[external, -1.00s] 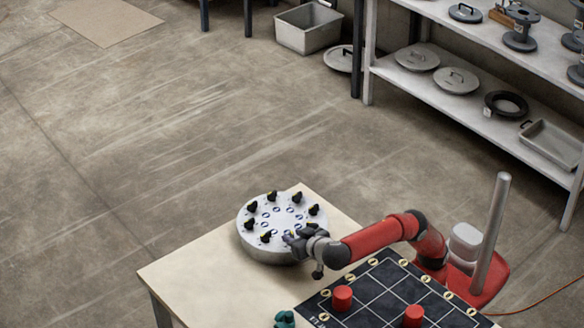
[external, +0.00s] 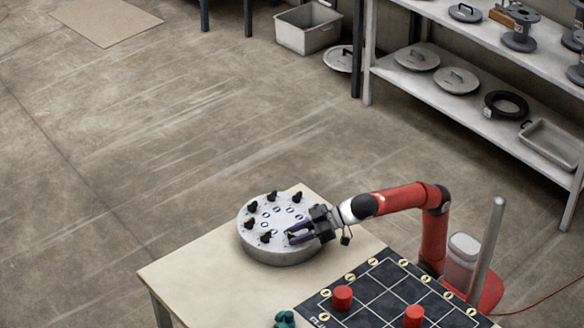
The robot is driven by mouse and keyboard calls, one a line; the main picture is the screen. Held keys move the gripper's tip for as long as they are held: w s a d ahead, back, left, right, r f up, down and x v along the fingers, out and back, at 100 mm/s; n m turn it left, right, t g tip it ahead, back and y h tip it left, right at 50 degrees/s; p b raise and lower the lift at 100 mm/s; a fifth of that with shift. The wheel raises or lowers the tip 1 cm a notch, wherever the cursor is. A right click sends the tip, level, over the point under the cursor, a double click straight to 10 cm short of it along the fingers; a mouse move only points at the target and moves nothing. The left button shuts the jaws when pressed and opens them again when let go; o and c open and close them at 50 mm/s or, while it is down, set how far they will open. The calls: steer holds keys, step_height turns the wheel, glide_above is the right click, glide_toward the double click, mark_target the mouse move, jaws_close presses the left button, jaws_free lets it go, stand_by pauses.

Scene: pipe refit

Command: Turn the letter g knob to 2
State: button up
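A round grey drum (external: 279,256) stands on the table, with several black knobs around the rim of its top and small blue-and-white labels inside the ring. The letters are too small to read, so I cannot tell which knob is g. My gripper (external: 291,236) is low over the right side of the drum top, pointing left. Its dark fingers look spread. I cannot tell whether a knob is between them; the gripper hides the knobs on that side.
The pale table (external: 205,267) is bare left of the drum. A black gridded board (external: 385,290) with red cylinders (external: 342,298) lies at the front right. A small green object (external: 285,319) sits at the front edge. Shelves (external: 470,100) stand farther back.

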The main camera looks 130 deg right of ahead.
steer(key=shift+s+d+r+n+t+y+p, duration=0.1)
steer(key=shift+n+t+y+p, duration=0.15)
steer(key=shift+n+y, duration=0.3)
steer(key=shift+d+r+n+t+y+p, duration=0.1)
steer(key=shift+n+t+y+p, duration=0.15)
steer(key=shift+n+y, duration=0.3)
steer(key=shift+d+f+n+t+y, duration=0.15)
steer(key=shift+n+t+y, duration=0.1)
steer(key=shift+n+y, duration=0.8)
steer(key=shift+d+f+n+t+y, duration=0.15)
steer(key=shift+n+t+y, duration=0.1)
steer(key=shift+n+y, duration=0.8)
steer(key=shift+y, duration=0.4)
steer(key=v, duration=0.7)
steer(key=shift+s+r, duration=0.1)
steer(key=shift+r, duration=0.2)
step_height(320, 180, up, 6)
steer(key=s+a+p, duration=0.1)
steer(key=p, duration=0.1)
steer(key=s+a+g+p, duration=0.3)
steer(key=s+a+p, duration=0.2)
steer(key=s, duration=0.3)
steer(key=s+a+f+g+y+p, duration=0.1)
steer(key=s+a+g+p, duration=0.2)
steer(key=s, duration=0.6)
steer(key=a+p, duration=0.2)
steer(key=a, duration=0.1)
steer(key=shift+a, duration=0.3)
